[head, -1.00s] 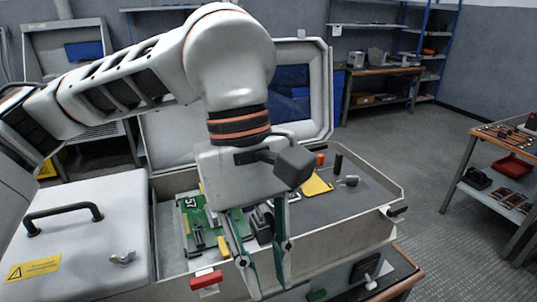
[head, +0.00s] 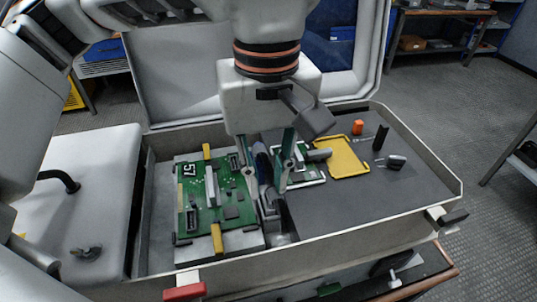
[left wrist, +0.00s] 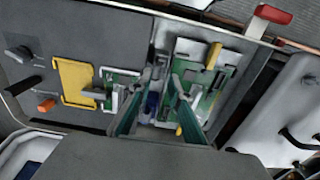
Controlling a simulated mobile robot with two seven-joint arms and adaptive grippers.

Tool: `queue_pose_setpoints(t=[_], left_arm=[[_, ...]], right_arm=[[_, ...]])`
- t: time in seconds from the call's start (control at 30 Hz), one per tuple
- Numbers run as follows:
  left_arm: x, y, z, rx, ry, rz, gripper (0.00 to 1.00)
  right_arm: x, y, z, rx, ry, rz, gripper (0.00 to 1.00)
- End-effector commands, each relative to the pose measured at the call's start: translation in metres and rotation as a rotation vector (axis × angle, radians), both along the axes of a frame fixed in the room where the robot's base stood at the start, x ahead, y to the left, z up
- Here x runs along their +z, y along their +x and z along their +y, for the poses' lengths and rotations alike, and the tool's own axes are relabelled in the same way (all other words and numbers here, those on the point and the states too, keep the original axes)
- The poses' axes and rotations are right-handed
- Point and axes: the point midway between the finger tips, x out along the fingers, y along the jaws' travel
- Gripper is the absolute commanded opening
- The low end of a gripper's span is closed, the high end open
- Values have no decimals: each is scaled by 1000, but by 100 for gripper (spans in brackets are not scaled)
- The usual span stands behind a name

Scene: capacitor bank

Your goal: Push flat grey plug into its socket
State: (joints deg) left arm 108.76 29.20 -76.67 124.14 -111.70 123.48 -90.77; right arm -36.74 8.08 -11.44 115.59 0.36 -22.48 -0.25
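My left gripper (head: 270,198) points down into the open case, between the green board marked 57 (head: 236,204) and a smaller green-and-white module (head: 308,173). Its fingers are apart; they also show in the left wrist view (left wrist: 161,78). A dark grey and blue part (head: 263,165) shows between and behind them; I see no clear grip on it. A flat light-grey bar (head: 211,187) stands on the green board, and another grey block (head: 318,155) lies at the module's edge. I cannot tell which is the plug. Black connectors (head: 192,220) sit on the board. My right gripper is out of view.
A yellow tray (head: 347,158), an orange piece (head: 358,127), a black post (head: 380,138) and a grey knob (head: 397,162) are on the dark panel (head: 400,195). The case's front wall (head: 340,252) and raised lid (head: 185,75) bound the space.

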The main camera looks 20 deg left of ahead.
Motion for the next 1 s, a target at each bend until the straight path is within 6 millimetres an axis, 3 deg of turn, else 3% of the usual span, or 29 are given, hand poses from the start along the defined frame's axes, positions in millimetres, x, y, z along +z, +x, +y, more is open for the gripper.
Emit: queue_pose_setpoints(t=[0.2, 0.53, 0.57, 0.63, 1.0], left_arm=[[-21, 0, 0, 0, 0, 1, 19], [-24, 0, 0, 1, -1, -1, 19], [-24, 0, 0, 1, -1, -1, 16], [-24, 0, 0, 0, -1, -1, 0], [-24, 0, 0, 0, -1, 1, 0]], right_arm=[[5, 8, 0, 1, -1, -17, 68], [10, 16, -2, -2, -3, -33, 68], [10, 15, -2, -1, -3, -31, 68], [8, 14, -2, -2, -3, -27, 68], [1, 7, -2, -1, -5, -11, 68]])
